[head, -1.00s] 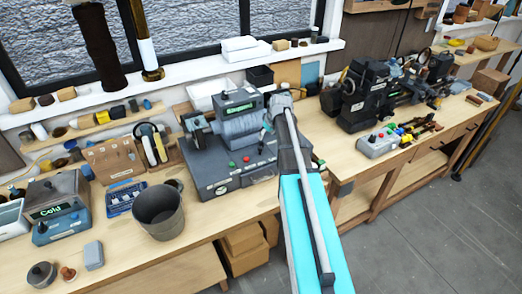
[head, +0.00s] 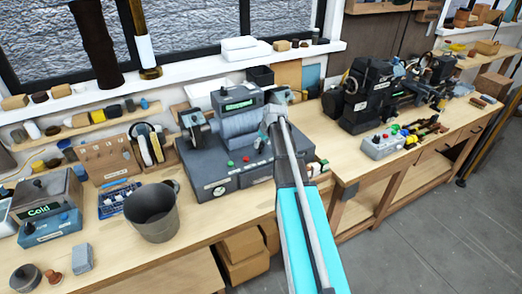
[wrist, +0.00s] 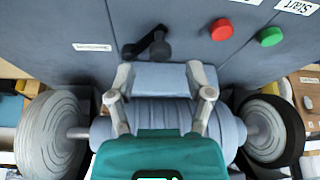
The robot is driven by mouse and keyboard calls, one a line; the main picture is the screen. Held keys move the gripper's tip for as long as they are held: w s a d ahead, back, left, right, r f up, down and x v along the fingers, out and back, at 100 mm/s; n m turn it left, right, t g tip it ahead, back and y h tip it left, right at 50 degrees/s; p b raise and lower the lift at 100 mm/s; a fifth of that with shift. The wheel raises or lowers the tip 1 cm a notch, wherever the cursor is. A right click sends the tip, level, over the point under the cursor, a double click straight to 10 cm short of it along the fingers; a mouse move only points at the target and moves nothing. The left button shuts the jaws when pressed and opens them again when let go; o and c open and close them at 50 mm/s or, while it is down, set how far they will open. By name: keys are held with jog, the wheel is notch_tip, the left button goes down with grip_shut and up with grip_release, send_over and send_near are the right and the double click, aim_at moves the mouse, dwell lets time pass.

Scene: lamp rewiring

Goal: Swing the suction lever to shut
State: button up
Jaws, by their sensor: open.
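The suction lever (wrist: 153,43) is a short black crank with a round knob on the grey panel of the machine, in the wrist view. It sits left of a red button (wrist: 221,29) and a green button (wrist: 270,36). My gripper (wrist: 161,75) is open, its two pale fingers spread above the machine's ribbed roller (wrist: 165,118). The lever is beyond the fingertips, apart from them. In the head view the machine (head: 225,150) stands on the bench, with my gripper (head: 276,106) at its right side. The lever is too small to make out surely there.
A grey bucket (head: 153,212) stands on the bench left of the machine. A blue-grey box reading Cold (head: 48,215) is farther left. A dark lathe-like machine (head: 368,95) and a small control box (head: 383,145) are to the right.

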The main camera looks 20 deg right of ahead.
jog(key=shift+b+x, duration=0.9)
jog(key=shift+x, duration=0.35)
grip_shut()
